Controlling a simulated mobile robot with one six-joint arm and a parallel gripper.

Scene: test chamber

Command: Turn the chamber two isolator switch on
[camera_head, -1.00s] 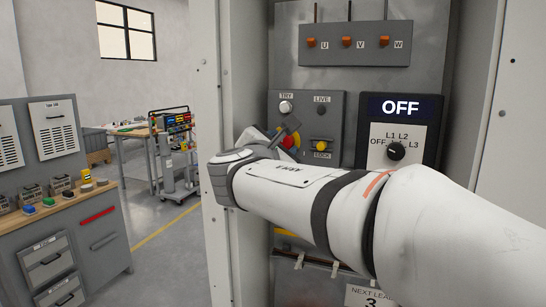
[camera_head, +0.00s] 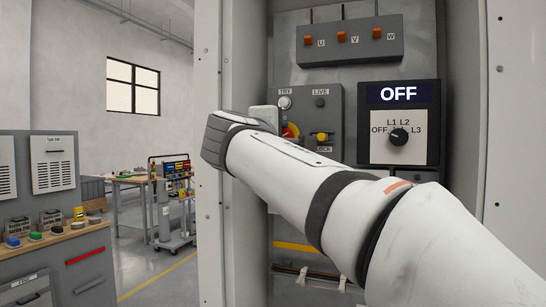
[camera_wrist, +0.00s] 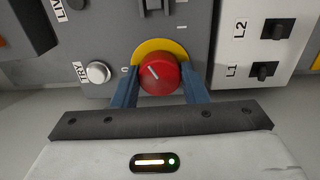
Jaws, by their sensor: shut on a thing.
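The isolator switch is a red round knob (camera_wrist: 158,76) on a yellow plate (camera_wrist: 150,47), low on a grey panel. A white mark on the knob points up and left in the wrist view, and a "0" is printed left of it. My gripper (camera_wrist: 160,84) has its two blue-grey fingers on either side of the knob, closed on it. In the head view the knob (camera_head: 290,132) is partly hidden behind my white arm, and the fingers cannot be seen.
A silver TRY button (camera_wrist: 98,72) sits close to the left finger. A display (camera_head: 399,93) reads OFF above a black selector dial (camera_head: 398,137). The cabinet's side wall (camera_head: 208,60) stands left of my arm. A workbench (camera_head: 50,237) and a trolley (camera_head: 172,205) stand further left.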

